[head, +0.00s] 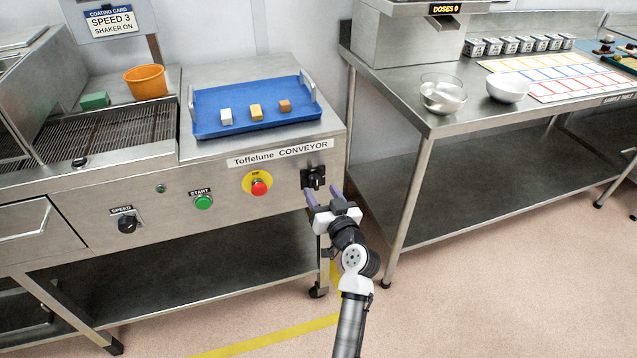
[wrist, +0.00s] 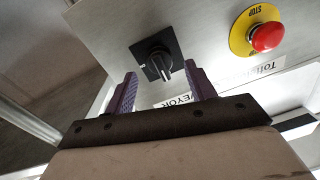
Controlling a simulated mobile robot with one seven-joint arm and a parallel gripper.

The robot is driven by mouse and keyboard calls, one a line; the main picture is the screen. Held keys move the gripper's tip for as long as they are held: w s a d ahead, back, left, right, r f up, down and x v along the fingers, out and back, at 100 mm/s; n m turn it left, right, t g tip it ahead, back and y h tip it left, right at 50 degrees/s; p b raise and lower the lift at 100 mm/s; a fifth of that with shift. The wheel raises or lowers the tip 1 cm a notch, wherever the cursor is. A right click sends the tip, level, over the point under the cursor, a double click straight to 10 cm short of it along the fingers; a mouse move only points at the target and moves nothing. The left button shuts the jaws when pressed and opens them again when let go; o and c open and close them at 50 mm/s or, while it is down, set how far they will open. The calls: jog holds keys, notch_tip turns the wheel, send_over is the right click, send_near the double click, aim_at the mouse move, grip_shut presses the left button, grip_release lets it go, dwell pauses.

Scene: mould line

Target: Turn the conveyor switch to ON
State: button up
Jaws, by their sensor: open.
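The conveyor switch (head: 313,178) is a black rotary knob on a black square plate, at the right end of the Toffelune conveyor's front panel. In the wrist view the knob (wrist: 157,62) shows a white pointer line and lies ahead of my fingers. Any ON or OFF lettering is too small to read. My gripper (head: 323,194) is open, with purple fingers, just in front of and slightly below the switch. In the wrist view the fingers (wrist: 160,80) stand apart, one to each side of the knob, with nothing between them. I cannot tell whether they touch it.
A red stop button (head: 259,188) on a yellow plate sits left of the switch. The green start button (head: 204,202) and speed knob (head: 127,224) are farther left. A blue tray (head: 255,97) with three small blocks lies on top. A steel table (head: 405,100) stands to the right.

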aim_at(318, 187)
jog(key=shift+x, duration=1.55)
jog(key=c, duration=1)
